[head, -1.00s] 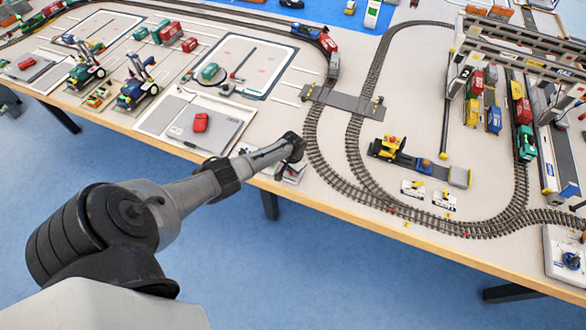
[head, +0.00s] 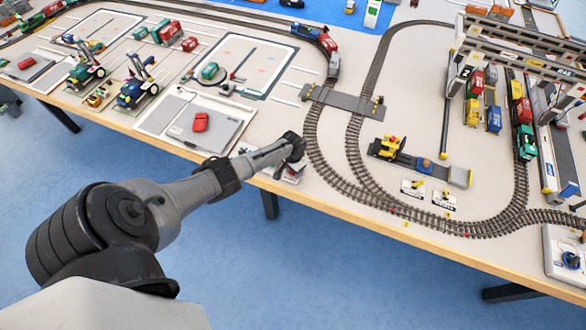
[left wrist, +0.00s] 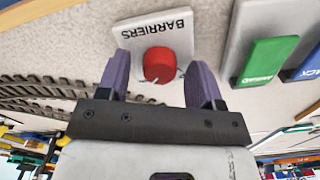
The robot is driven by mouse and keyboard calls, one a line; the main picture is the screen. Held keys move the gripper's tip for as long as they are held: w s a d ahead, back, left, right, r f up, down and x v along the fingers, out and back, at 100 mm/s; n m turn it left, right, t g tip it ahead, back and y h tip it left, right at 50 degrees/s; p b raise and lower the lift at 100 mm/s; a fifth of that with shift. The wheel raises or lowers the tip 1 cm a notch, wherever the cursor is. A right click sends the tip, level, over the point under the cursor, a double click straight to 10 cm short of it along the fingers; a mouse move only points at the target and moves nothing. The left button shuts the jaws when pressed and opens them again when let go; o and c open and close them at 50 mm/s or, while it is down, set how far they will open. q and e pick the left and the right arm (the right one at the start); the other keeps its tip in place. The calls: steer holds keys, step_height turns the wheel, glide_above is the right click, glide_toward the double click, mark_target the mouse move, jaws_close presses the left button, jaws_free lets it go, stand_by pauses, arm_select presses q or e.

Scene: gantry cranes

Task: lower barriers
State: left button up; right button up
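A white plate labelled BARRIERS (left wrist: 155,32) carries a round red button (left wrist: 159,65), seen in the left wrist view. My left gripper (left wrist: 158,74) is open, with one purple finger on each side of the red button. I cannot tell whether the fingers touch it. In the head view my left gripper (head: 294,147) is at the table's front edge and largely hides the button plate. The grey level crossing (head: 345,103) spans the two tracks behind it. Its barriers are too small to tell whether they are up or down. My right gripper is not in view.
Next to the barriers plate are a green button block (left wrist: 264,62) and a blue one (left wrist: 306,66). Curving tracks (head: 335,172) lie just right of my gripper. Gantry cranes (head: 520,45) stand at the right.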

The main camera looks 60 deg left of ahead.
arm_select(q)
steer(key=shift+r, duration=0.5)
step_height(320, 180, up, 13)
steer(key=p, duration=0.3)
steer(key=shift+f, duration=0.1)
stand_by(0.4)
